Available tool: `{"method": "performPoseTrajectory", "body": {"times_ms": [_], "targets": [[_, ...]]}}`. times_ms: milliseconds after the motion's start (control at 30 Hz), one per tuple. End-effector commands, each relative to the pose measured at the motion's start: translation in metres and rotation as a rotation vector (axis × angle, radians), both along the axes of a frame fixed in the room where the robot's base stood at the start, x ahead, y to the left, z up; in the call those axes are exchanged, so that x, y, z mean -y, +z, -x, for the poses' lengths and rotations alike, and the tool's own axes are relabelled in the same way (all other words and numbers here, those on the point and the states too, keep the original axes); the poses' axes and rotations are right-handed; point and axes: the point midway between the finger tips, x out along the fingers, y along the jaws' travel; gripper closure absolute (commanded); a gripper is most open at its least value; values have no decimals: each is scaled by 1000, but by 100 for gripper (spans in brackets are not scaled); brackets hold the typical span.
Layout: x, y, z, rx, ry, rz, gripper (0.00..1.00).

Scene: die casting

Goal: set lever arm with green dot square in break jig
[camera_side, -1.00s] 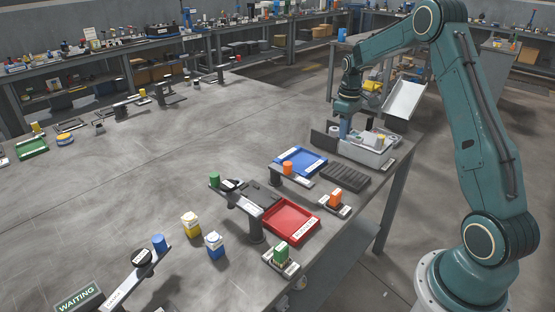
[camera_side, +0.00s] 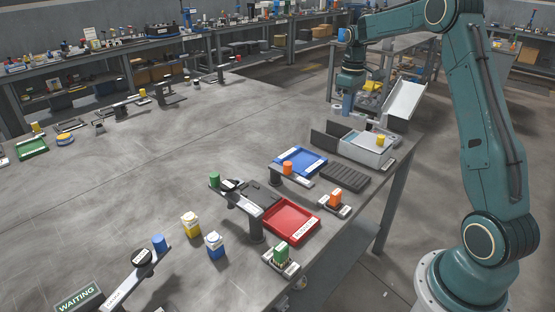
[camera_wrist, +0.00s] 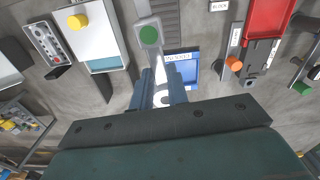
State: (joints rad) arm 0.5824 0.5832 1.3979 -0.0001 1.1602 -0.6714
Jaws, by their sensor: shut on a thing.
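My gripper (camera_side: 347,108) is shut on the lever arm with the green dot, above the bench near the grey box. In the wrist view the lever arm (camera_wrist: 149,57) sticks out from between the fingers (camera_wrist: 161,88). Its square end carries the green dot (camera_wrist: 149,35), and a pale ring-shaped end (camera_wrist: 162,98) shows between the fingers. In the side view the lever arm is too small and hidden to make out. I cannot tell for sure which fixture is the break jig.
The grey box (camera_side: 365,153) has a flat pale top with a yellow knob (camera_side: 380,140). The blue tray (camera_side: 313,172), dark ribbed block (camera_side: 345,178) and red tray (camera_side: 275,234) are nearer the side camera. The bench's left middle is clear.

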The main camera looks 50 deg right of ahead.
Motion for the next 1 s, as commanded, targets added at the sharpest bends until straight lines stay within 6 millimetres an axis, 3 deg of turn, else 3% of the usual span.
{"method": "performPoseTrajectory", "body": {"times_ms": [267, 467, 667, 1000], "targets": [[-1, 0, -1, 1, 0, 1, 100], [-16, -7, -12, 0, -1, 0, 100], [-53, -21, -36, 0, -11, 0, 100], [-150, -59, -78, -2, -39, -1, 100]]}}
